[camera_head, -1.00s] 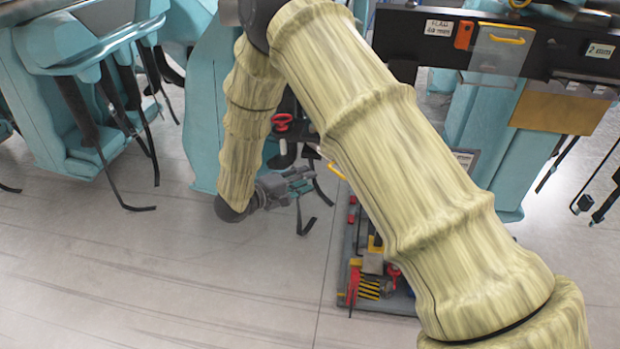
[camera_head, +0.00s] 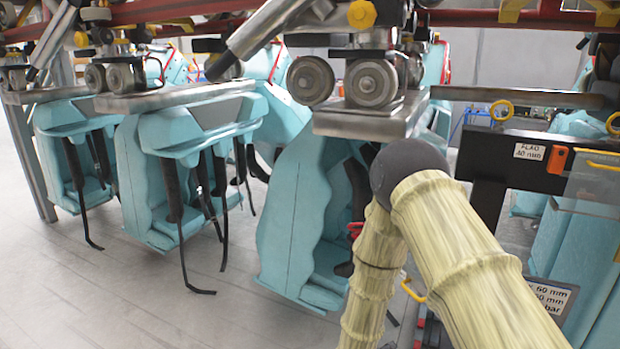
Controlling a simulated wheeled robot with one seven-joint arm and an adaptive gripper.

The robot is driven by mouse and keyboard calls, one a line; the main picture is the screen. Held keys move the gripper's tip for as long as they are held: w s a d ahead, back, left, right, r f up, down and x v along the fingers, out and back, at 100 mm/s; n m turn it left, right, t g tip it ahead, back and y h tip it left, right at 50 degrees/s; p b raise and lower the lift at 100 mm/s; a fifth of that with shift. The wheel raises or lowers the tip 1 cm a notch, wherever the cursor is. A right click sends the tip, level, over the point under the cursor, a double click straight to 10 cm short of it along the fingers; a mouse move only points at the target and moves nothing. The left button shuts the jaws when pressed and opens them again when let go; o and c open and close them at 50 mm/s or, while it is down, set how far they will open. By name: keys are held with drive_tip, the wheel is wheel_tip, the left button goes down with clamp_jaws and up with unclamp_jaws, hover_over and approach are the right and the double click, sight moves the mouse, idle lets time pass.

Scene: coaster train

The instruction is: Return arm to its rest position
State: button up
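My arm, in a pale yellow ribbed sleeve, rises from the lower right of the head view to a dark grey elbow and bends back down. Its forearm drops in front of the nearest teal coaster seat (camera_head: 295,225) and runs out of the bottom edge. My gripper is below the picture, so its fingers and anything in them are hidden.
Teal seats (camera_head: 155,170) with hanging black straps (camera_head: 183,255) fill the left and middle. Wheel assemblies (camera_head: 373,82) and a red rail (camera_head: 480,18) run above. A black panel (camera_head: 490,150) labelled "FLAG" stands right of my elbow. Grey floor (camera_head: 90,310) is clear at lower left.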

drive_tip(key=s+d+f+m+g+y+b, duration=0.15)
drive_tip(key=s+f+y, duration=0.25)
drive_tip(key=s+f, duration=0.7)
drive_tip(key=s+f+m+g+y+b, duration=0.1)
drive_tip(key=s+f+m+g+y, duration=0.1)
drive_tip(key=s, duration=1.2)
drive_tip(key=s+f+m+g+y+b, duration=0.1)
drive_tip(key=s+f+g, duration=0.4)
drive_tip(key=s, duration=0.8)
drive_tip(key=shift+s+a+f+m+y+b, duration=0.25)
drive_tip(key=shift+s+f+m+y+b, duration=0.1)
drive_tip(key=shift+y, duration=0.45)
drive_tip(key=shift+g, duration=0.25)
